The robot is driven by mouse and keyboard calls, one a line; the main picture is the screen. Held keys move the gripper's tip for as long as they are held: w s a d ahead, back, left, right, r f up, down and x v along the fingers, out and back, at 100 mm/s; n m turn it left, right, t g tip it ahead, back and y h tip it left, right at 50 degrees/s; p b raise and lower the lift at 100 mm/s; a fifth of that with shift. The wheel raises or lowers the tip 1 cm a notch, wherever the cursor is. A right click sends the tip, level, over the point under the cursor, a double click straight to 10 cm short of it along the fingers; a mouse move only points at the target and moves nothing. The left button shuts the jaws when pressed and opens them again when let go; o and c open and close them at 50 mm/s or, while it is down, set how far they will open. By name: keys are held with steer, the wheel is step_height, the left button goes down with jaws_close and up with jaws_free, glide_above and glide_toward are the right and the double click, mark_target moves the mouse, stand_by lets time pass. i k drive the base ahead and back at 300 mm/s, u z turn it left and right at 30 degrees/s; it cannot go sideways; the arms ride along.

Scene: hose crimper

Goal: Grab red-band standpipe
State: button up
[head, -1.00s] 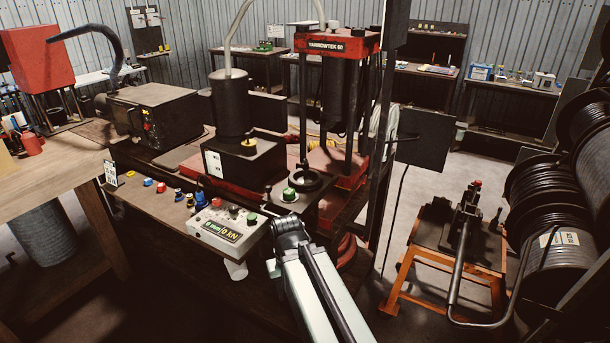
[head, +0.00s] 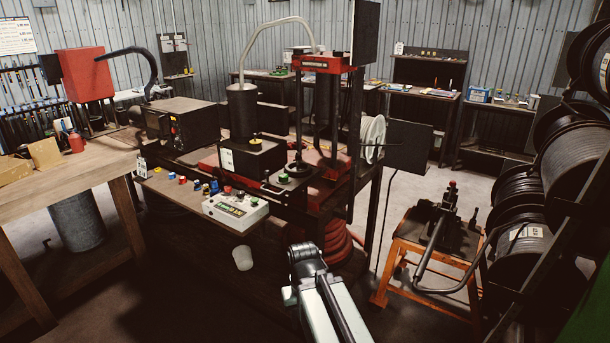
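Several small fittings with coloured parts stand in a row on the front ledge of the press bench. I cannot make out gripper fingers.
A control box (head: 235,209) sits right of the row, with a white cup (head: 242,258) below it. The red press (head: 325,65) stands behind. A wooden table (head: 95,163) is at left; an orange stand (head: 425,255) and cable reels (head: 525,245) are at right. Floor between is partly clear.

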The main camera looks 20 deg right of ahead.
mark_target(297, 169)
steer(key=u, duration=1.55)
steer(key=i, duration=3)
steer(key=z, duration=2.45)
